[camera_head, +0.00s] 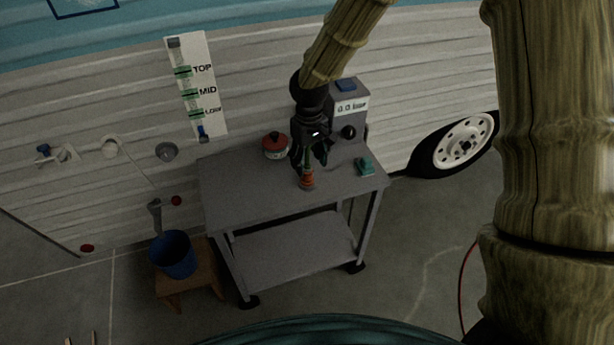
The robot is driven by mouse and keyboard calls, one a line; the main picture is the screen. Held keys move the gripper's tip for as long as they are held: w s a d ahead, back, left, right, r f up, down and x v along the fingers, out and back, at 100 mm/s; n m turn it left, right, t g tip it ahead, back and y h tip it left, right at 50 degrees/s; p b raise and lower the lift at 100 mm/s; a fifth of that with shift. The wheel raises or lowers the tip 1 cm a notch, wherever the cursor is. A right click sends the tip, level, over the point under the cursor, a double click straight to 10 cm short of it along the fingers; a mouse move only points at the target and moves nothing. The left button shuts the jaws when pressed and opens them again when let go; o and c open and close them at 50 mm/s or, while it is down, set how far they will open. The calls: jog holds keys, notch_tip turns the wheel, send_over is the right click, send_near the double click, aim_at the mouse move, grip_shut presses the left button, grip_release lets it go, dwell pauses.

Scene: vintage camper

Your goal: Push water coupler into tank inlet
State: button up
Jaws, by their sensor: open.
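My gripper (308,163) is black, points down over the grey cart and is open. A small orange-red piece with a green upper part (307,181), which looks like the water coupler, stands upright on the cart top at the fingertips. I cannot tell whether the fingers touch it; they partly hide its top. On the camper wall at left are a round grey fitting (167,152) and a pale round fitting (111,147). I cannot tell which is the tank inlet.
The cart (235,195) also holds a red-topped pot (275,146), a grey box with a display (349,108) and a green block (366,166). A blue bucket (174,257) stands on a wooden stool at left. A level gauge (196,88) hangs on the wall.

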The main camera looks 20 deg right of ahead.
aim_at(308, 170)
jog(key=shift+f, duration=0.2)
jog(key=shift+f, duration=0.1)
jog(key=shift+w+a+f, duration=0.1)
jog(key=shift+w+f, duration=0.05)
jog(key=shift+f, duration=2.35)
jog(key=shift+c, duration=0.2)
jog(key=c, duration=1)
